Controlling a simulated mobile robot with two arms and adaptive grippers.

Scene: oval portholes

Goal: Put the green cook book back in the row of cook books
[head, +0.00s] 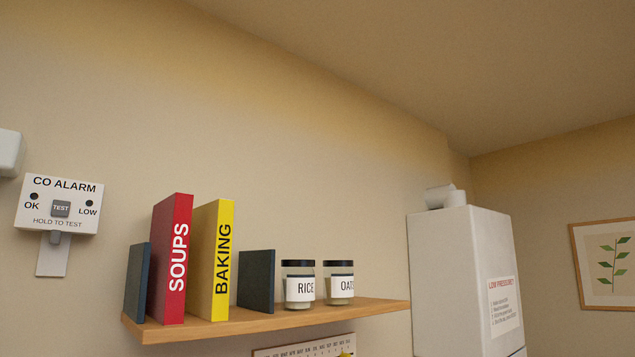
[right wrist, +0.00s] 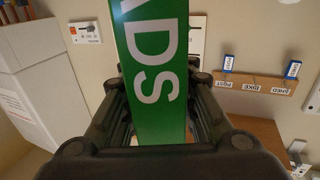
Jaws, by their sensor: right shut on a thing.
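The row of cook books stands on a wooden shelf (head: 270,320) in the head view. It holds a red SOUPS book (head: 177,262) and a yellow BAKING book (head: 223,262), both upright. In the right wrist view, my right gripper (right wrist: 157,100) is shut on the green cook book (right wrist: 150,50), whose spine shows the white letters "ADS"; the rest is cut off. My left gripper is in neither view.
Jars marked RICE (head: 299,285) and OATS (head: 339,283) stand right of the bookend. A CO alarm (head: 60,203) is on the wall at left, and a white boiler (head: 467,285) at right. A key rack (right wrist: 255,82) with blue tags shows in the right wrist view.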

